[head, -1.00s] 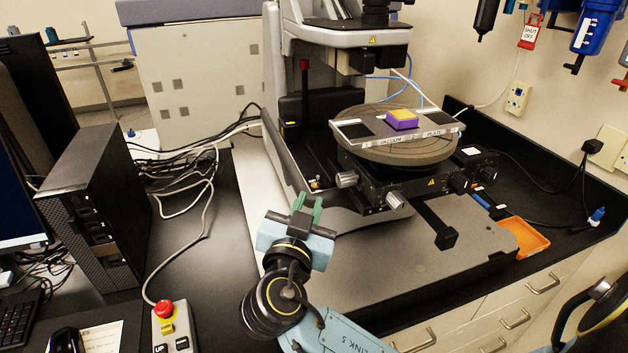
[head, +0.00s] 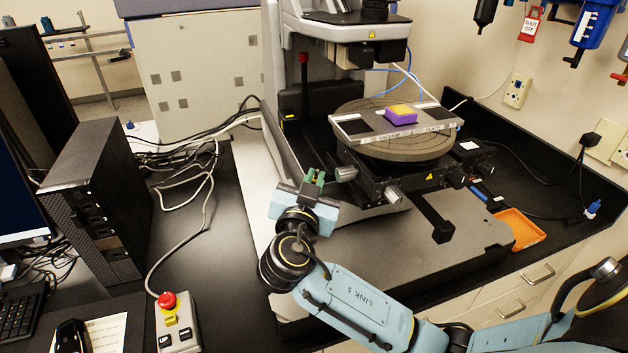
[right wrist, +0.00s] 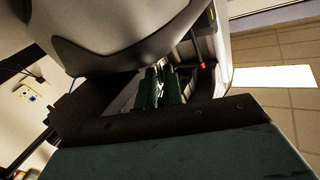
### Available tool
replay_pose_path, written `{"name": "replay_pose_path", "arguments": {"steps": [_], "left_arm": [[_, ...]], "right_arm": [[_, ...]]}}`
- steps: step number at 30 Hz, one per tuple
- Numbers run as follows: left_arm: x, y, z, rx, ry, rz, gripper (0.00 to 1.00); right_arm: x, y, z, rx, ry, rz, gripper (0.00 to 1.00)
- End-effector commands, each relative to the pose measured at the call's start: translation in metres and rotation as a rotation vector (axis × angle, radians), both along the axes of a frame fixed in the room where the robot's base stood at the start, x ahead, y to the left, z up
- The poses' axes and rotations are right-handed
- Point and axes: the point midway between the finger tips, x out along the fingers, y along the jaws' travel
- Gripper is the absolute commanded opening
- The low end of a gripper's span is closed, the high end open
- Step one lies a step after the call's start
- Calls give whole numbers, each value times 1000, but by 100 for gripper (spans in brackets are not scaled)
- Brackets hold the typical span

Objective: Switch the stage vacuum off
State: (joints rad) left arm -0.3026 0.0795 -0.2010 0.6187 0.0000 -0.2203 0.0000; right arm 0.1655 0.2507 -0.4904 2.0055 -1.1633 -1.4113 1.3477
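The stage (head: 395,145) of the profiler is a round grey disc. On it lies a plate with "VACUUM" lettering (head: 352,128) and a purple and yellow block (head: 401,115). I cannot clearly make out a vacuum switch; my right gripper covers the area left of the stage base. A red-capped black post (head: 304,60) stands on the machine's left side. My right gripper (head: 316,178) is at the machine's left front, below and left of the stage, its green fingers a little apart with nothing held. The fingers also show in the right wrist view (right wrist: 161,84). My left gripper is not in view.
Silver knobs (head: 347,173) and a black arm (head: 437,220) project from the stage base. An orange tray (head: 519,229) lies at right. A control box with a red button (head: 168,301) is at front left. Loose cables (head: 190,170) lie behind it.

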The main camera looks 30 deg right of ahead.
Motion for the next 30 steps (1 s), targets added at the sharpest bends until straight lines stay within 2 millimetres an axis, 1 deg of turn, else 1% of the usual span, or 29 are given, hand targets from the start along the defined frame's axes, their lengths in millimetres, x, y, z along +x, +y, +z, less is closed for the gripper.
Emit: {"name": "replay_pose_path", "arguments": {"steps": [5,11,17,24,27,30], "left_arm": [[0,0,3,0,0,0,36],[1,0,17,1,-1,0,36],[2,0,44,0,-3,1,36],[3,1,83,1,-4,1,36],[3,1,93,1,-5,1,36],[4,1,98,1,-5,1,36]], "right_arm": [[0,0,1,5,14,-1,0],[1,0,5,26,86,-3,0],[4,0,11,62,227,-3,0],[9,-1,17,113,435,-2,0],[12,-2,16,131,518,-1,0],[14,-2,16,149,593,-1,0]]}}
